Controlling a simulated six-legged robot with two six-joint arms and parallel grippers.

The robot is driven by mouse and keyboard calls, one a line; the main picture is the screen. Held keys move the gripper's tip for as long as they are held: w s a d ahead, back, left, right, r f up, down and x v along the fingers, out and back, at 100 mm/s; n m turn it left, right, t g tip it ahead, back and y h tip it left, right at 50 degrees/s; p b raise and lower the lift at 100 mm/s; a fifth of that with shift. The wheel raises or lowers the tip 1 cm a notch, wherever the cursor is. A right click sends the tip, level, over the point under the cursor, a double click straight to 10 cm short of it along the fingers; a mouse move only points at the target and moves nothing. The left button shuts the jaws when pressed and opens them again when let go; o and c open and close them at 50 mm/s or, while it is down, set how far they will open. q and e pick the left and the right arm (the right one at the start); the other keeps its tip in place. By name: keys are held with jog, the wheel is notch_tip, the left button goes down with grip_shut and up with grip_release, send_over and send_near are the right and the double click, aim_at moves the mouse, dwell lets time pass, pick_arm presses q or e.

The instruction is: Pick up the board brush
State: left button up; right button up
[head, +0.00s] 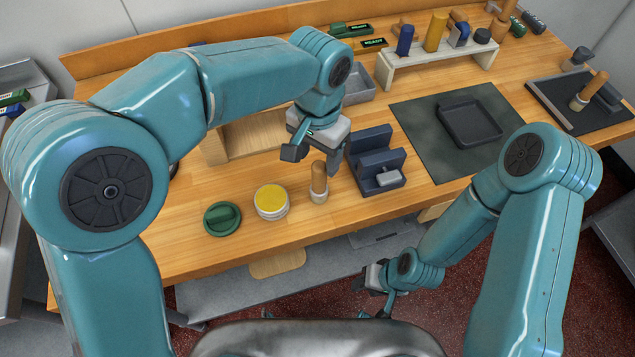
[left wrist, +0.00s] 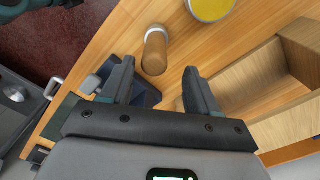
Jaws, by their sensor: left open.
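A short wooden-handled piece with a pale lower end, which looks like the board brush (head: 319,184), stands upright near the table's front edge. In the left wrist view, its handle (left wrist: 155,50) lies just beyond the fingertips, roughly between their lines. My left gripper (head: 314,160) is open and empty, above and slightly behind the brush; its open fingers also show in the left wrist view (left wrist: 159,72). My right gripper (head: 375,288) hangs low in front of the table, away from the brush; its jaws are too small to read.
A yellow-topped round tin (head: 271,202) and a green round piece (head: 222,218) stand left of the brush. A dark blue slotted holder (head: 375,158) stands close on its right. A wooden box (head: 255,137) is behind. A dark mat (head: 425,130) with a tray (head: 470,124) lies farther right.

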aim_at(320, 178)
pick_arm(q)
jog(key=shift+s+d+f, duration=0.2)
jog(key=shift+s+f, duration=0.2)
jog(key=shift+f, duration=0.15)
notch_tip(320, 178, down, 5)
jog(key=shift+r+p, duration=0.1)
jog(key=shift+p, duration=0.3)
jog(key=shift+s+f, duration=0.1)
jog(key=shift+f, duration=0.1)
jog(key=c, duration=0.8)
grip_shut()
